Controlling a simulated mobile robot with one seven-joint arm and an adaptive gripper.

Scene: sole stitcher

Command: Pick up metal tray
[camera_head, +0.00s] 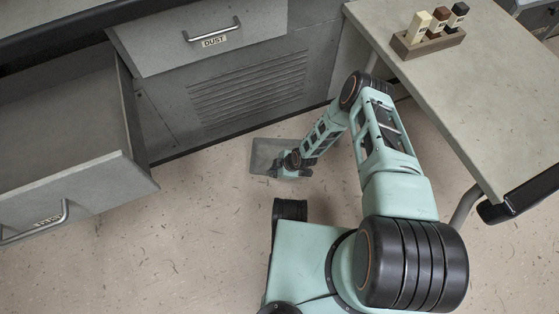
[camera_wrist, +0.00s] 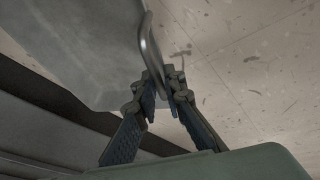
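The metal tray (camera_head: 263,150) is a flat, dark grey, rectangular piece low by the floor, beside the base of the cabinet. In the wrist view the tray (camera_wrist: 85,45) fills the upper left as a smooth grey surface with a raised, curved edge or handle. My gripper (camera_head: 280,171) is at the tray's lower right corner in the head view and covers part of it. In the wrist view my gripper (camera_wrist: 164,90) has its fingers slanted inward, with the tips close together on both sides of the curved edge. Whether the tray is clear of the floor cannot be told.
A drawer (camera_head: 75,150) stands pulled out at the left. A closed drawer labelled DUST (camera_head: 205,42) is above a vented panel (camera_head: 250,88). A table (camera_head: 480,90) at the right bears a wooden block holder (camera_head: 428,42). The floor (camera_head: 200,225) in front is clear.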

